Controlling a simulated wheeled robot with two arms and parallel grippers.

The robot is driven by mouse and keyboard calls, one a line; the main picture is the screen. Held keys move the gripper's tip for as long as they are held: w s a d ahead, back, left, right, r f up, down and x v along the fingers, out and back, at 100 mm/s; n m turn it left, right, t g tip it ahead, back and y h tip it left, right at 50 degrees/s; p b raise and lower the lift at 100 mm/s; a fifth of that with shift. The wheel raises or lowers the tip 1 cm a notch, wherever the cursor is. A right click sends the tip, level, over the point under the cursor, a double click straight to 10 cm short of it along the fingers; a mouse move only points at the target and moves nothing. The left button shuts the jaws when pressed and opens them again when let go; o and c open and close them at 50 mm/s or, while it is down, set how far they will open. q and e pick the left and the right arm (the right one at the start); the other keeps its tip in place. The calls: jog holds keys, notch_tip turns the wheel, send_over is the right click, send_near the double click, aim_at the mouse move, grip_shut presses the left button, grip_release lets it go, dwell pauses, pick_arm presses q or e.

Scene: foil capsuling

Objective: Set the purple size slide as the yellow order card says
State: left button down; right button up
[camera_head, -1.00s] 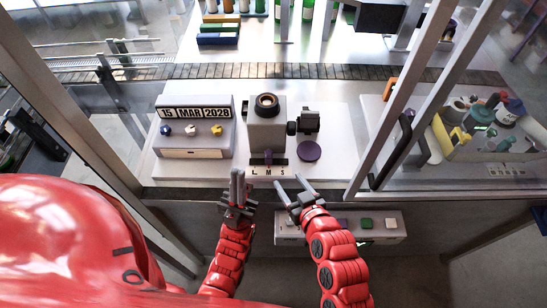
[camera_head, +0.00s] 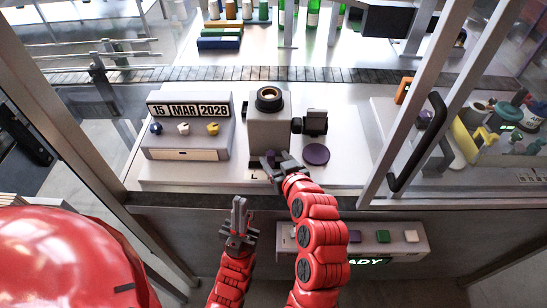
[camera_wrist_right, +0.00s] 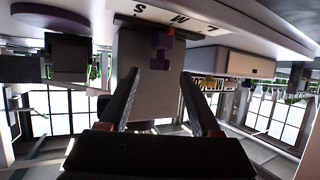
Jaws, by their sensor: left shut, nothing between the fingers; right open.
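The purple size slide (camera_wrist_right: 161,52) hangs on the front of a grey block machine (camera_head: 267,128), by a plate lettered L, M and S. In the right wrist view, which is upside down, it stands by the M. In the head view my right gripper (camera_head: 273,162) covers most of it. That gripper is open, its fingers pointing at the slide with one on each side; I cannot tell if they touch it. My left gripper (camera_head: 238,207) is shut and empty, in front of the bench edge. I cannot make out a yellow order card.
A date box (camera_head: 187,143) reading 15 MAR 2028 stands left of the machine. A purple disc (camera_head: 316,154) lies at its right. A button panel (camera_head: 412,252) is below the bench edge. A framed door with a dark handle (camera_head: 416,145) stands at right.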

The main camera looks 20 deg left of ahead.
jog(key=shift+x, duration=1.1)
grip_shut()
dwell(0.8)
